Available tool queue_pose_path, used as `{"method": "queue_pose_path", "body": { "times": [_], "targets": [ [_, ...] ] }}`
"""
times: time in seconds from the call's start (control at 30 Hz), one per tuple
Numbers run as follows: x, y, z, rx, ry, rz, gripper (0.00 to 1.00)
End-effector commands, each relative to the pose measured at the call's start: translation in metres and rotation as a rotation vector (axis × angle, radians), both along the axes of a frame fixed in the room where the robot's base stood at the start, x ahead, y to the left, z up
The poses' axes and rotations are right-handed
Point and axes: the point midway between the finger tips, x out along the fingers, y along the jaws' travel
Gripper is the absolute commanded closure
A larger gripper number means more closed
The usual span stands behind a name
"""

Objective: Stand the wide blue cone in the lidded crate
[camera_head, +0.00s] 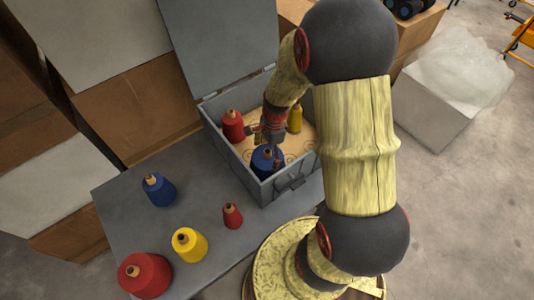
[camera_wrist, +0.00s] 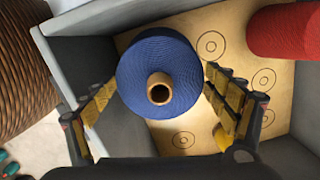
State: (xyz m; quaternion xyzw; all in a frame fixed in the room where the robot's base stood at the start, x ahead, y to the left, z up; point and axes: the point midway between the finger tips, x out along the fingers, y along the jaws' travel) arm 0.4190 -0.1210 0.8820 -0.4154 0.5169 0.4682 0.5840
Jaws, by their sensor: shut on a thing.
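The wide blue cone (camera_head: 264,163) is inside the lidded crate (camera_head: 234,165), near its front wall. My gripper (camera_head: 267,146) reaches down into the crate and is shut on this cone. In the wrist view the blue cone (camera_wrist: 140,68) is between my two fingers (camera_wrist: 160,85), with its tan tube top facing the camera. It looks upright. I cannot tell whether its base touches the crate floor (camera_wrist: 190,110), which has ring marks. The crate's lid (camera_head: 215,40) stands open at the back.
A red cone (camera_head: 233,125) and a yellow cone (camera_head: 295,118) stand in the crate. On the grey table (camera_head: 130,225) are another blue cone (camera_head: 159,190), a yellow cone (camera_head: 188,244), a small red cone (camera_head: 232,216) and a large red cone (camera_head: 146,275). Cardboard boxes (camera_head: 120,110) stand behind.

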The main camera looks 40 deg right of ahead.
Motion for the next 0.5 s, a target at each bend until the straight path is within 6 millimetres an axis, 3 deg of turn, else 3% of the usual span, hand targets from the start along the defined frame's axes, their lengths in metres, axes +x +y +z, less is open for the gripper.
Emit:
{"method": "queue_pose_path", "body": {
  "times": [0.5],
  "targets": [
    [0.0014, -0.0005, -0.0027, -0.001, -0.004, 0.000, 0.74]
  ]
}}
